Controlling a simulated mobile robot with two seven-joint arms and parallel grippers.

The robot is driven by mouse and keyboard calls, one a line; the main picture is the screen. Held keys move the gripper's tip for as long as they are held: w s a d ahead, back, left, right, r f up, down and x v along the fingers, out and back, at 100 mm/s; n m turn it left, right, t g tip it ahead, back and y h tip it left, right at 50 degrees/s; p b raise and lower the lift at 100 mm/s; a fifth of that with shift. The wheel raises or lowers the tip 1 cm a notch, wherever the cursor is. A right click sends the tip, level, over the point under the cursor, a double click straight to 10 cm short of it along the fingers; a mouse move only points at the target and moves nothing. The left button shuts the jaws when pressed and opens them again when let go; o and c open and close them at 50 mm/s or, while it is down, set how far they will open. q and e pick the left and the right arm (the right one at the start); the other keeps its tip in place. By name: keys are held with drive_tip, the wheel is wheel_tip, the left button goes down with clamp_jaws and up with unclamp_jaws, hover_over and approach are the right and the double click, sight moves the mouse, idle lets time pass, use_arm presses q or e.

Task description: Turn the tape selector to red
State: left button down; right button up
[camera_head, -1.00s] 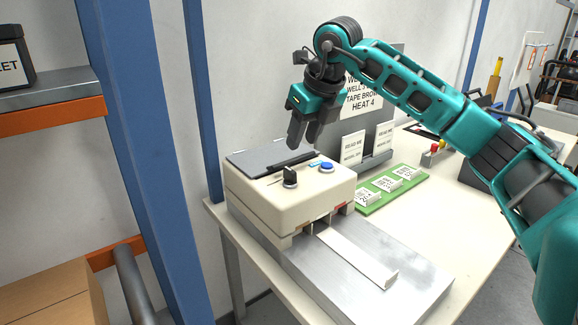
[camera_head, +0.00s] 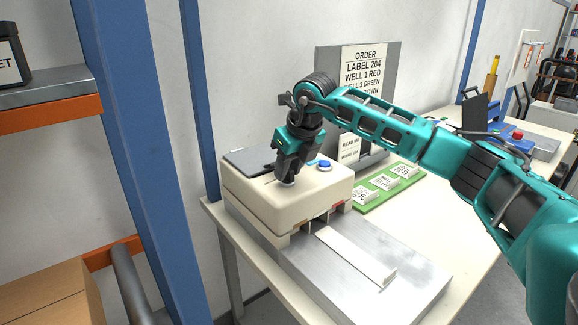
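The tape selector is a small dark knob on a round light base (camera_head: 287,184) on top of the cream machine (camera_head: 300,211). My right gripper (camera_head: 287,176) points down at the knob, its fingertips at the base. The fingers hide the knob, so I cannot tell its pointing direction or whether they are closed on it. A blue button (camera_head: 324,165) sits on the machine just right of the gripper. Small red and brown marks (camera_head: 338,205) show on the machine's lower right side. My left gripper is not in view.
A white strip (camera_head: 355,256) lies on the metal plate (camera_head: 300,268) in front of the machine. A green board (camera_head: 372,196) with white labels is to the right. An order sign (camera_head: 364,70) stands behind. A blue post (camera_head: 125,150) rises at left.

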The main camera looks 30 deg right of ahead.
drive_tip(key=c, duration=0.4)
clamp_jaws()
drive_tip(key=shift+m, duration=0.3)
drive_tip(key=m, duration=0.1)
drive_tip(key=m+h, duration=0.1)
drive_tip(key=m, duration=0.1)
drive_tip(key=shift+a+h, duration=0.2)
drive_tip(key=shift+h, duration=0.1)
drive_tip(key=m, duration=0.2)
drive_tip(key=m+g+h, duration=0.1)
drive_tip(key=m, duration=0.2)
drive_tip(key=shift+a+h, duration=0.1)
drive_tip(key=shift+h, duration=0.2)
drive_tip(key=shift+m, duration=0.3)
drive_tip(key=o, duration=0.6)
unclamp_jaws()
drive_tip(key=shift+w, duration=0.1)
drive_tip(key=shift+c, duration=0.2)
